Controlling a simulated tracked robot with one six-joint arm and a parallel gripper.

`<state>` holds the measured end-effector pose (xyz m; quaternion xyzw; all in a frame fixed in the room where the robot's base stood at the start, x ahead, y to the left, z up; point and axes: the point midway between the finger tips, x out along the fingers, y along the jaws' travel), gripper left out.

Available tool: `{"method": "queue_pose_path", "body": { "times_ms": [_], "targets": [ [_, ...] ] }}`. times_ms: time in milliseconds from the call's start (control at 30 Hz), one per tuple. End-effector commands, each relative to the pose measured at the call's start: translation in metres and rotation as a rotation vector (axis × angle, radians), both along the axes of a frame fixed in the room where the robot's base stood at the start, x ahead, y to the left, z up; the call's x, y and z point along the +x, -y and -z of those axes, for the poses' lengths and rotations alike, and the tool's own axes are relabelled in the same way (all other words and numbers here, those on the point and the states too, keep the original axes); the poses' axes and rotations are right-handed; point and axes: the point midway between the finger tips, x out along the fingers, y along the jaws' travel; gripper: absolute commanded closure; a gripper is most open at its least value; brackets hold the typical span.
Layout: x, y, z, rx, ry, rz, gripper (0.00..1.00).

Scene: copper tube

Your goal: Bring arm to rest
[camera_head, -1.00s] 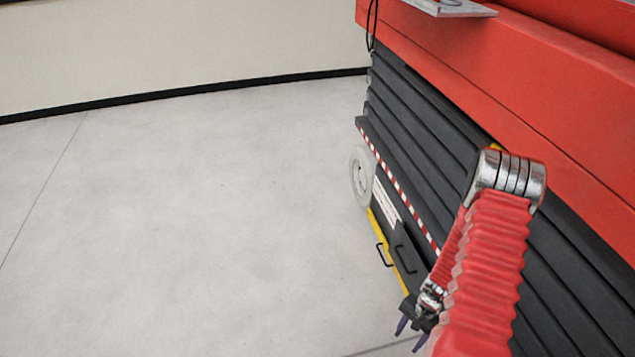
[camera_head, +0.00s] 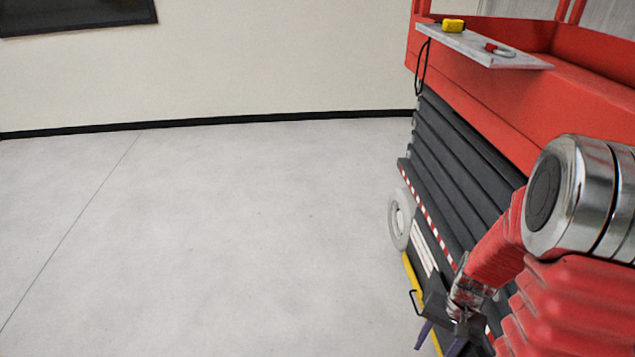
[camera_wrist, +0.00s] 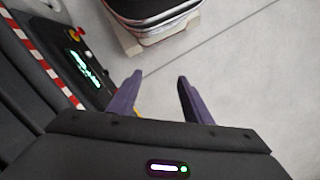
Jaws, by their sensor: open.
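My gripper (camera_head: 440,342) is at the lower right of the head view, in front of the dark side of the red lift machine (camera_head: 480,105). Its two purple fingers point down. In the wrist view my gripper (camera_wrist: 160,92) has its fingers spread apart, with nothing between them but pale floor. My arm, in a red sleeve with a shiny metal joint, fills the right edge of the head view. No copper tube can be made out.
A grey shelf (camera_head: 485,46) on the lift holds a yellow item (camera_head: 453,25) and a red-and-grey item. The lift has a wheel (camera_head: 399,220) and a control panel (camera_wrist: 85,62) with a red knob. Grey floor (camera_head: 200,230) at left is clear up to the wall.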

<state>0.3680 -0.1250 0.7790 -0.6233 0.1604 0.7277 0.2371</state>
Motion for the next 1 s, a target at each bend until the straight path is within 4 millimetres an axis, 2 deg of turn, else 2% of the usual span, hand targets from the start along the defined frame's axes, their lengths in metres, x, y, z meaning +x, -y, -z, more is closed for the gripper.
{"method": "queue_pose_path", "body": {
  "times_ms": [100, 400, 1000],
  "targets": [
    [-0.001, -0.009, -0.028, -0.010, 0.021, -0.048, 0.55],
    [-0.012, -0.030, -0.087, -0.042, 0.067, -0.160, 0.55],
    [-0.043, -0.068, -0.185, -0.133, 0.216, -0.347, 0.55]
  ]
}}
